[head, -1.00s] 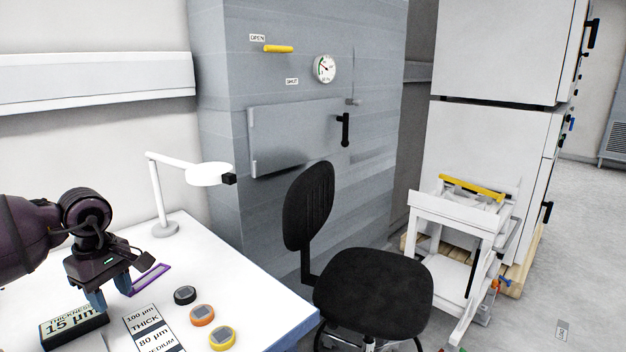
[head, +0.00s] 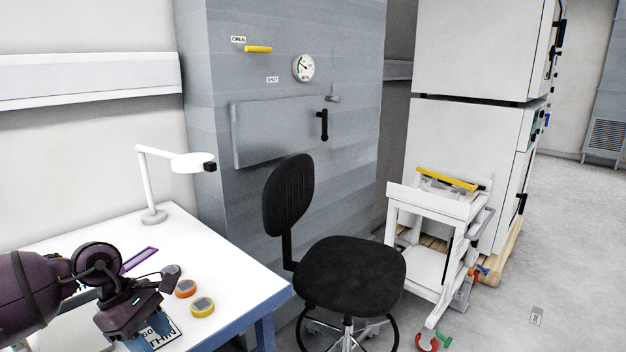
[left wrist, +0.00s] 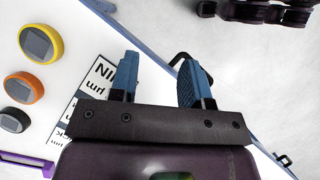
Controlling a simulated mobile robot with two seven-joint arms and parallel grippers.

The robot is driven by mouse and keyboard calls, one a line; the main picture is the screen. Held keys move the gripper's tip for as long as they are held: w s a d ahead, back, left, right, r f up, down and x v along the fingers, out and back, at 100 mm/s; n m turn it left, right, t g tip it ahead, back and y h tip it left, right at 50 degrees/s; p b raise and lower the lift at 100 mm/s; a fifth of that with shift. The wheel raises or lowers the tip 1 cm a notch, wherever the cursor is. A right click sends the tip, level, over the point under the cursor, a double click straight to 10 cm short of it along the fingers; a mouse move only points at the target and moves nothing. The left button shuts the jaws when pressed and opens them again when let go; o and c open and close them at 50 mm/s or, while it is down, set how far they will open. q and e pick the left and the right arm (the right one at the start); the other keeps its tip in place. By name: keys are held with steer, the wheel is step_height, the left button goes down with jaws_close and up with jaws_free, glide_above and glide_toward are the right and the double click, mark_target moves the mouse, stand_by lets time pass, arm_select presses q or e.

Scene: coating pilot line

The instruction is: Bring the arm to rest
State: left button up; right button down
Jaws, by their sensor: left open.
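My left arm (head: 98,272) reaches in from the left over the white table. My left gripper (head: 150,342) points down over the printed thickness card (head: 172,326), near the table's front edge, and hides part of the card. In the left wrist view the blue fingers of the left gripper (left wrist: 161,65) are spread, with nothing between them. The card (left wrist: 92,82) lies beside and partly behind the left finger there. My right gripper is in neither view.
Black, orange (head: 186,288) and yellow (head: 203,307) round gauges and a purple frame (head: 139,260) lie on the table (head: 232,280). A white lamp (head: 153,190) stands at the back. A black chair (head: 350,275) and white cart (head: 420,265) stand right.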

arm_select(q)
steer(key=s+d+f+n+t+h, duration=0.25)
steer(key=d+n+t+h, duration=0.35)
steer(key=n, duration=0.4)
steer(key=s+d+f+n+t+h, duration=0.2)
steer(key=s+d+n+t+h, duration=0.15)
steer(key=d+n+h, duration=0.45)
steer(key=s+a+f+m+y, duration=0.3)
steer(key=s+f+m+y, duration=0.2)
steer(key=m, duration=0.6)
steer(key=s+a+f+m+t+y, duration=0.1)
steer(key=s+a+f+m+y, duration=0.3)
steer(key=f+m+y, duration=0.3)
steer(key=s+a+f+m+t+y, duration=0.1)
steer(key=s+a+f+m+y, duration=0.2)
steer(key=m, duration=1.4)
steer(key=s+f+y, duration=0.3)
steer(key=s+y, duration=0.1)
steer(key=shift+a+f, duration=0.35)
steer(key=shift+f, duration=0.05)
steer(key=shift+t, duration=0.25)
